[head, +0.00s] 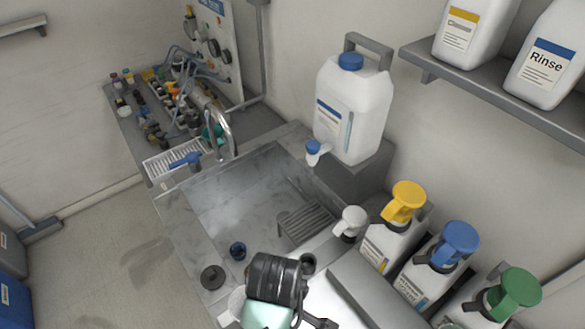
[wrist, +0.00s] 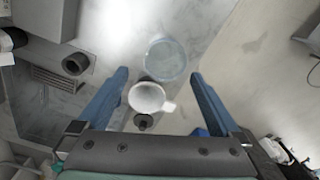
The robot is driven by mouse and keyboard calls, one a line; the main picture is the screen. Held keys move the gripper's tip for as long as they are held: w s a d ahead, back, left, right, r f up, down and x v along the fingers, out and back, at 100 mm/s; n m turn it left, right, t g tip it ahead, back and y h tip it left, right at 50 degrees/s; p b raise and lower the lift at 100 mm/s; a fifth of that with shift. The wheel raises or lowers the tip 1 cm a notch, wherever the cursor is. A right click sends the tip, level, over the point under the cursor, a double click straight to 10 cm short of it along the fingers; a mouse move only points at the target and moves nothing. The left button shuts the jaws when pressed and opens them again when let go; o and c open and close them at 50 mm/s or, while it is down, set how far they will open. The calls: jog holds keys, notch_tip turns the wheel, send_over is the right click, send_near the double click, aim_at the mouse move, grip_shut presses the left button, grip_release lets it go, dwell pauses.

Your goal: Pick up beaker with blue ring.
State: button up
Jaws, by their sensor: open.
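In the wrist view, a clear round beaker with a pale blue ring (wrist: 166,60) stands on the light counter, just beyond my fingertips. My gripper (wrist: 159,74) is open and empty, its two blue fingers spread on either side. A white cup with a handle (wrist: 147,97) shows between the fingers, below the beaker in the picture. No contact between the fingers and the beaker or cup is visible. In the head view, my arm covers much of the front counter, and I cannot make out the beaker clearly there.
Bottles with yellow (head: 405,200), blue (head: 458,243) and green (head: 517,295) tops stand at right. A white jug (head: 352,110) stands behind.

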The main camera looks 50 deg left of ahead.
jog(key=shift+s+f+p, duration=0.2)
jog(key=shift+f+p, duration=0.05)
jog(key=shift+f, duration=1.8)
jog(key=shift+s+f+p, duration=0.15)
jog(key=shift+f+p, duration=0.15)
jog(key=shift+f, duration=1.75)
jog(key=shift+s+f+p, duration=0.2)
jog(key=shift+f+p, duration=0.05)
jog(key=shift+f, duration=1.8)
